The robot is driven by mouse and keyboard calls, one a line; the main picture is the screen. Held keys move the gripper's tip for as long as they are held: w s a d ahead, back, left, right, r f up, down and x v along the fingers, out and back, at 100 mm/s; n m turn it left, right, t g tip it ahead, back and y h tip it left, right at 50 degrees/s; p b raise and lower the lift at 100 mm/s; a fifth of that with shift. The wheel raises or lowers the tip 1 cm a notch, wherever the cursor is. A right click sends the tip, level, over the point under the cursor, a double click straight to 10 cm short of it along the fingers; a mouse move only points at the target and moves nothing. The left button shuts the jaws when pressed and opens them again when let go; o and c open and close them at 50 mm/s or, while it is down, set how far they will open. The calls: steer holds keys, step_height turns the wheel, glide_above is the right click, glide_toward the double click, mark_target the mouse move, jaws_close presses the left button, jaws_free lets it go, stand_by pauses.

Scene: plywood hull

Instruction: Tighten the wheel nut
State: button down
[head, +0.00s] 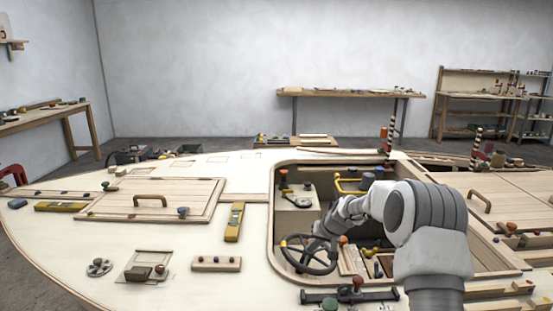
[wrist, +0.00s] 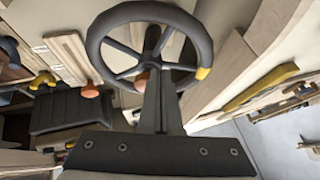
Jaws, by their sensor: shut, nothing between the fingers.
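The dark steering wheel (head: 291,262) stands at the left front of the hull's open cockpit. In the wrist view the wheel (wrist: 97,38) fills the top, with several thin spokes and a yellow mark on its rim at the right. My gripper (wrist: 160,75) is shut and empty, its fingers pointing at the hub area in the middle of the wheel. The fingers cover most of the hub, so I cannot make out the wheel nut or tell whether they touch it. In the head view my gripper (head: 314,241) is at the wheel, partly hidden by my wrist.
The cockpit rim (head: 270,215) surrounds the wheel area. An orange knob (wrist: 90,91) and a dark box (wrist: 70,112) lie left of my fingers. A yellow level (head: 235,221) lies on the deck at left.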

steer(key=r, duration=0.1)
steer(key=d+r+p, duration=0.1)
steer(key=r, duration=0.1)
steer(key=r+p, duration=0.1)
steer(key=r, duration=0.1)
steer(key=shift+d+r, duration=0.15)
steer(key=shift+d, duration=0.25)
steer(key=shift+p, duration=0.3)
step_height(320, 180, down, 7)
steer(key=d+p, duration=0.1)
steer(key=p, duration=0.1)
steer(key=shift+r, duration=0.15)
stand_by(0.5)
